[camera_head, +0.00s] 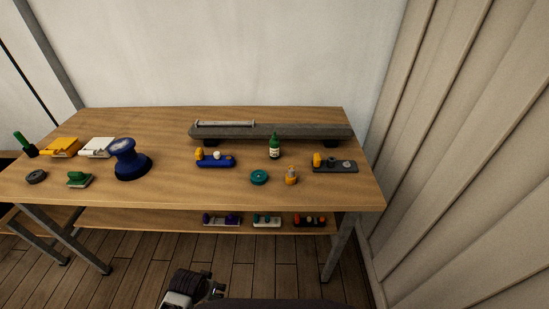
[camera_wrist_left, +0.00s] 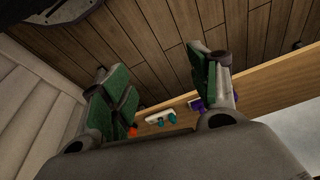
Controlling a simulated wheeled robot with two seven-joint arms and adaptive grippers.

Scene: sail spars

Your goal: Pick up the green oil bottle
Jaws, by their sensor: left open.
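The green oil bottle (camera_head: 274,146) stands upright on the wooden table, right of the middle, with a pale label on its front. It stands just in front of a long grey bar. My left gripper (camera_head: 213,291) is low at the bottom of the head view, in front of the table and well apart from the bottle. In the left wrist view my left gripper (camera_wrist_left: 152,65) shows two spread green-padded fingers with nothing between them. The bottle does not show in that view. My right gripper is not in view.
The table (camera_head: 90,197) also holds a teal disc (camera_head: 259,177), a small orange bottle (camera_head: 291,175), a blue tray (camera_head: 216,162), a grey tray (camera_head: 335,166), the grey bar (camera_head: 310,132) and a blue device (camera_head: 128,160). Several small items lie on its lower shelf. A panelled wall stands right.

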